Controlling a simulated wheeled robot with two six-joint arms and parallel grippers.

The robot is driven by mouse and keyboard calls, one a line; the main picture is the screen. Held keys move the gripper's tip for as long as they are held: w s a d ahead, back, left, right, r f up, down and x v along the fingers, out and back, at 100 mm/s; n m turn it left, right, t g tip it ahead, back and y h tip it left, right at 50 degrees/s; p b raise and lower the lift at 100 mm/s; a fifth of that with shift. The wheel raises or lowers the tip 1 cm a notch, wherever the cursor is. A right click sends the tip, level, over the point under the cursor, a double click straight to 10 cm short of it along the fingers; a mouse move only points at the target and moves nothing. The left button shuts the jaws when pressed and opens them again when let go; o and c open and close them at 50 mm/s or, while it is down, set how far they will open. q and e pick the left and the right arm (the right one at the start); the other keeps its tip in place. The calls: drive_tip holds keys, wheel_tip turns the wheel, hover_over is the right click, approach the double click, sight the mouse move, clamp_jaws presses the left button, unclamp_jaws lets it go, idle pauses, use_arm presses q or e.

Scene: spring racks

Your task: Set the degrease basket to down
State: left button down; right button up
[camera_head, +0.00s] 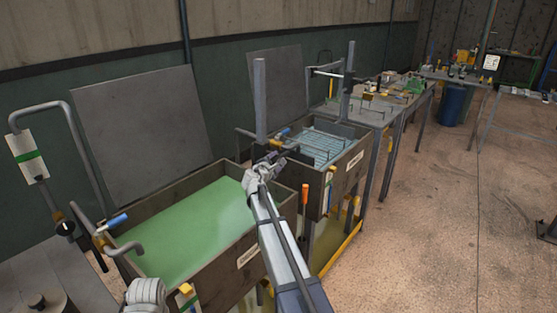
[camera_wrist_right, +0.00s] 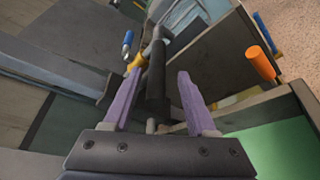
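A wire basket (camera_head: 322,143) sits low in the dark tank (camera_head: 352,163) with bluish liquid, right of centre in the head view. The tank's front label is too small to read, so I cannot tell whether this is the degrease basket. My right gripper (camera_head: 272,158) is at this tank's near left corner, beside a grey upright post (camera_head: 260,100). In the right wrist view, its two purple fingers (camera_wrist_right: 160,95) stand apart on either side of a black cylindrical handle (camera_wrist_right: 157,68), with a gap visible.
A tank of green liquid (camera_head: 190,222) stands left of my right arm. A blue-handled valve (camera_head: 115,222) and bent pipe are at its left. An orange-handled lever (camera_head: 305,194) stands close right of my right arm.

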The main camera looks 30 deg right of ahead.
use_arm(q)
drive_tip(key=shift+r+p, duration=0.4)
drive_tip(key=shift+r, duration=0.15)
use_arm(e)
drive_tip(key=v, duration=0.5)
drive_tip(key=shift+a, duration=0.2)
drive_tip(key=shift+s, duration=0.1)
